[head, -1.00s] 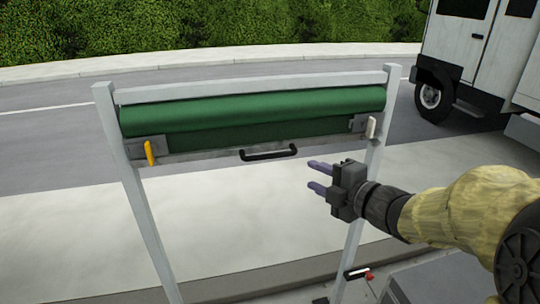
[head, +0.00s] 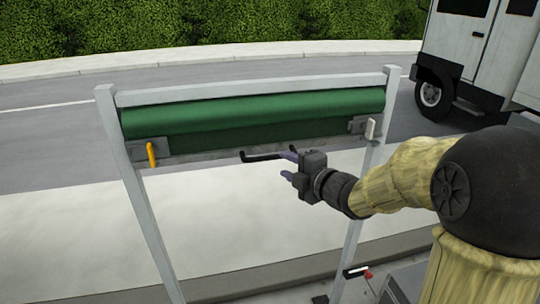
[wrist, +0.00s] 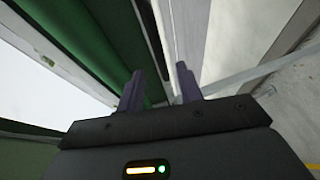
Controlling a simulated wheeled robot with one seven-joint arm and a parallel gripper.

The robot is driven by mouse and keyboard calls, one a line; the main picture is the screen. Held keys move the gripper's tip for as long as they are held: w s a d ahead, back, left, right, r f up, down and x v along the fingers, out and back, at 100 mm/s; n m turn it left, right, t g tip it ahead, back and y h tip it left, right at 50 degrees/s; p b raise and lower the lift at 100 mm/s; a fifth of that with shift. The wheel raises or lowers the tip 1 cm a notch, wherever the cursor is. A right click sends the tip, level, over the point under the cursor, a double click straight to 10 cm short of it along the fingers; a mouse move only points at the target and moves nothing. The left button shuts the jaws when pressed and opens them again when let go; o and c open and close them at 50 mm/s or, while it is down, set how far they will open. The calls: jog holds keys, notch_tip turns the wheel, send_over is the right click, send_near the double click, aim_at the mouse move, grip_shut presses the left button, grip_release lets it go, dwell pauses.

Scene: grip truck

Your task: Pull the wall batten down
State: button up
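The wall batten (head: 210,156) is a grey bar along the lower edge of a green rolled cloth (head: 250,107), high between two pale posts. A black handle (head: 258,157) hangs from its middle. The wrist view shows the two purple fingers (wrist: 159,80) apart, with the green cloth (wrist: 75,50) to the left and a pale bar beyond. I cannot make out the handle between the fingers or tell whether they touch it.
A yellow lever (head: 152,155) sits at the batten's left end and a white lever (head: 370,129) at its right end. A red-and-white handled piece (head: 357,272) is low on the right post (head: 346,255). A white truck (head: 465,60) stands back right.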

aim_at(273, 159)
jog(key=p+x, duration=0.1)
jog(key=x, duration=0.6)
jog(key=shift+w+a+p, duration=0.25)
jog(key=shift+p, duration=0.1)
grip_shut()
